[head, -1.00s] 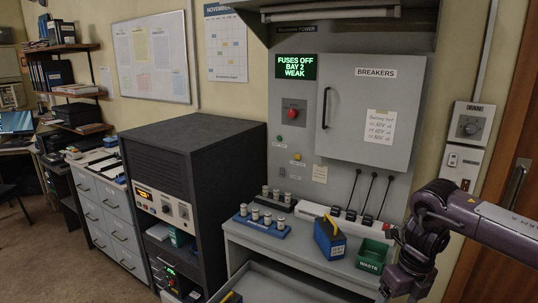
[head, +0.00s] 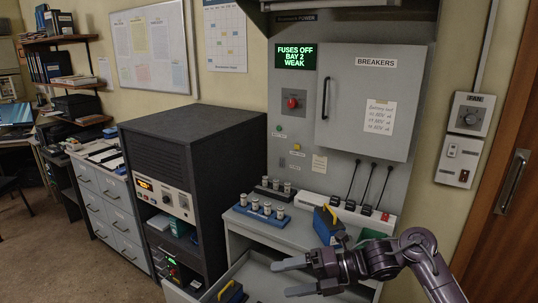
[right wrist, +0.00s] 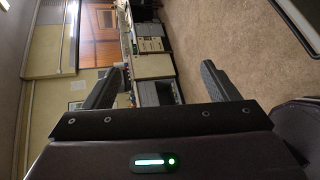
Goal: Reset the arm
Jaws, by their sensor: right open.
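My right gripper (head: 296,278) is open and empty, its two grey fingers pointing left in front of the console's shelf and open drawer. In the right wrist view its fingers (right wrist: 160,88) stand wide apart with nothing between them. The green display (head: 295,57) reads "FUSES OFF BAY 2 WEAK". A red button (head: 293,102) sits below it. The breakers cabinet (head: 366,98) is shut, with a handwritten note (head: 380,116) on it. My left gripper is not in view.
A blue and yellow block (head: 327,225) stands on the shelf behind my right gripper; a green tray (head: 370,235) is partly hidden by my arm. Racks of cylindrical fuses (head: 262,214) stand to the left. Another yellow-handled block (head: 231,293) lies in the open drawer (head: 262,277). A dark cabinet (head: 195,170) stands left.

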